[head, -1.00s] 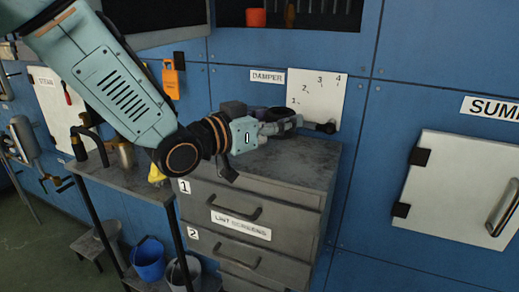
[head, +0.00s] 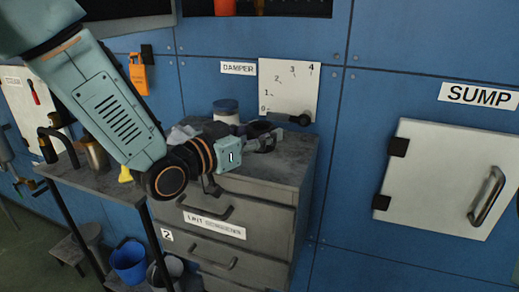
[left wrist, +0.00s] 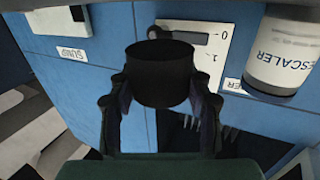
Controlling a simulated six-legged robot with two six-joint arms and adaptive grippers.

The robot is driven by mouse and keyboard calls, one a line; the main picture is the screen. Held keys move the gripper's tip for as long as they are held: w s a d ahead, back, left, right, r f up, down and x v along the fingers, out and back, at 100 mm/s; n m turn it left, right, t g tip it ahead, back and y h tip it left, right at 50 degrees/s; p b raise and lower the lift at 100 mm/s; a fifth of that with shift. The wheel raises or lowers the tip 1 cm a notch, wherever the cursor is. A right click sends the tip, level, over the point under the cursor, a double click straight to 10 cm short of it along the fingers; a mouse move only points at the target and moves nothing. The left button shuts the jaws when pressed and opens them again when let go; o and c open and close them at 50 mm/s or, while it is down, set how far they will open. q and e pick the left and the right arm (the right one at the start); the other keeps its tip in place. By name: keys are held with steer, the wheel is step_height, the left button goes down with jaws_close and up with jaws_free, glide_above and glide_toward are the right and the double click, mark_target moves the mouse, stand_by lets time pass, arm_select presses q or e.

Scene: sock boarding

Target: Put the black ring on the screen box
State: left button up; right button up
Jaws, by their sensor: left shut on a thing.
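The black ring (head: 258,127) is in the jaws of my left gripper (head: 264,143). In the left wrist view the ring (left wrist: 160,78) is a short, wide black band between the two fingers. The gripper is shut on it, above the back right part of the top of the grey drawer cabinet (head: 285,172). The cabinet has a hard-to-read label that seems to say lint screens; I take it as the screen box. I cannot tell whether the ring touches its top. My right gripper is not in view.
A white sump door (head: 445,175) is to the right.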

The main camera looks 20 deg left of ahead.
arm_select(q)
steer(key=f, duration=0.3)
steer(key=shift+s+a+b, duration=0.1)
steer(key=shift+s+b, duration=0.25)
steer(key=shift+b, duration=0.05)
steer(key=shift+w+d+f, duration=0.15)
steer(key=shift+w+d, duration=0.05)
steer(key=shift+w+a+f, duration=0.1)
steer(key=shift+f, duration=0.05)
steer(key=o, duration=1)
steer(key=shift+s, duration=0.25)
steer(key=shift+o, duration=0.8)
steer(key=shift+w, duration=0.2)
